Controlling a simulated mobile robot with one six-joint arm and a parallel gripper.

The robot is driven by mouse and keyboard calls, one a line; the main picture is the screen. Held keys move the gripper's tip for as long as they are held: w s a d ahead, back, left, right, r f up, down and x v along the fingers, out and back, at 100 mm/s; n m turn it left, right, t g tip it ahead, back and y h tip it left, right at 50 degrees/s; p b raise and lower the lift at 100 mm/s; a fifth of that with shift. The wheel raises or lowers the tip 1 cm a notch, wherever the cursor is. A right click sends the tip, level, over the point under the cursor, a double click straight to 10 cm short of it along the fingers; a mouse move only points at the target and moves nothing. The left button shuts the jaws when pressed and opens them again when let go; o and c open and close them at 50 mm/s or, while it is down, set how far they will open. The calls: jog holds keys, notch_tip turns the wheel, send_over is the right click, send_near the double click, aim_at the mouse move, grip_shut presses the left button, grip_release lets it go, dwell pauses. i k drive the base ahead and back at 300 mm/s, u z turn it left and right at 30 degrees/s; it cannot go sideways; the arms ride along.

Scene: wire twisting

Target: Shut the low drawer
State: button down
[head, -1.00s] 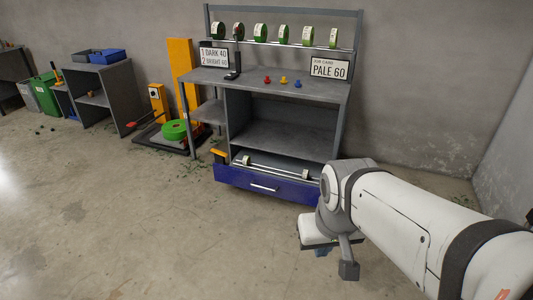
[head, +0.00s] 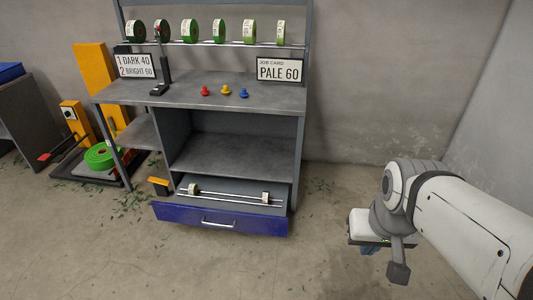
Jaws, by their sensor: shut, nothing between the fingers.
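The low drawer (head: 180,213) is at the bottom of the grey workbench (head: 235,153). It has a dark blue front with a pale bar handle (head: 218,224) and stands pulled out.
Green spools (head: 219,31) hang on a rack above the bench top. Red, yellow and blue knobs (head: 226,90) stand on it. An orange-handled item (head: 159,186) is beside the drawer's left. A green coil (head: 100,156) lies further left. The floor before the drawer is clear.

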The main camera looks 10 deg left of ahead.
aim_at(224, 204)
jog(key=u, duration=0.05)
jog(key=i, duration=1.25)
jog(key=u, duration=0.6)
jog(key=k, duration=0.9)
jog(key=u, duration=0.15)
jog(key=i, duration=0.9)
jog(key=z, duration=0.1)
